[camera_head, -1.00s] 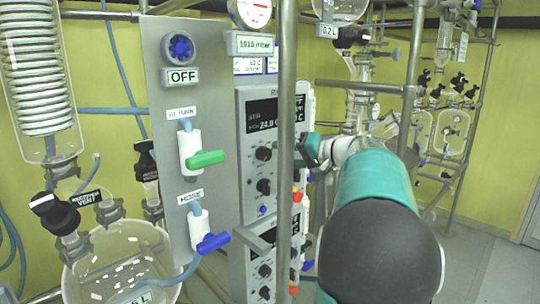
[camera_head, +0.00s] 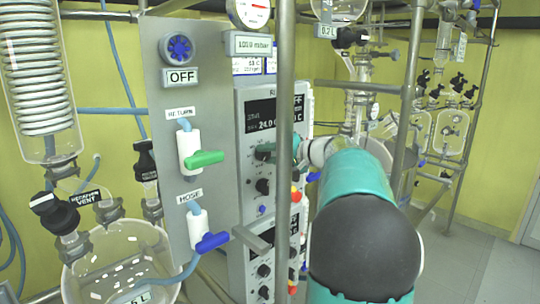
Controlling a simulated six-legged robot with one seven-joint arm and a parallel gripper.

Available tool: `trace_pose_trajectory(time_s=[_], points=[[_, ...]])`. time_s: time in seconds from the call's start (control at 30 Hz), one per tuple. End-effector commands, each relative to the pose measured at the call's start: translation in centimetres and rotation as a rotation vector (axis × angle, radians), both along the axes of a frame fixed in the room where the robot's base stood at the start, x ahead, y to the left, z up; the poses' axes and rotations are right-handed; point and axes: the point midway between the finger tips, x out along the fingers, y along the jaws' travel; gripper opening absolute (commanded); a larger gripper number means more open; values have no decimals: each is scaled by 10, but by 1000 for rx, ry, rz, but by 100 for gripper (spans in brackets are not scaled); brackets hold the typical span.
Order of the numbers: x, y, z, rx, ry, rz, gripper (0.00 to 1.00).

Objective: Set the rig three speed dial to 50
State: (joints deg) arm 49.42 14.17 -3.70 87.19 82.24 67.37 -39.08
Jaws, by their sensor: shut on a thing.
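The grey control unit (camera_head: 244,135) stands behind a vertical metal pole, with a dark display (camera_head: 262,118) that reads 24.0 C and partly shows OFF. An upper black dial (camera_head: 260,155) and a lower black dial (camera_head: 263,186) sit below the display. I cannot read their labels or settings, nor tell which one is the speed dial. My gripper (camera_head: 270,152) reaches from the right behind the pole and is shut on the upper dial. The pole and my arm hide part of the fingers.
The metal pole (camera_head: 284,200) stands close in front of my gripper. Left is a grey panel (camera_head: 210,120) with an OFF label, a green-handled valve (camera_head: 203,159) and a blue-handled valve (camera_head: 211,241). A second unit (camera_head: 250,268) sits below. Glassware (camera_head: 115,262) stands at lower left.

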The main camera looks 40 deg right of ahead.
Motion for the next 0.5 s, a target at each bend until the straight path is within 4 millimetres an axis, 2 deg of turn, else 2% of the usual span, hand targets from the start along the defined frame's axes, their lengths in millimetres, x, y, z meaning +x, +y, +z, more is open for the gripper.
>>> trace_pose_trajectory(time_s=[0.27,0.5], points=[[-1,-1,-1,48,4,-1,14],[-1,-2,-2,184,8,-1,14]])
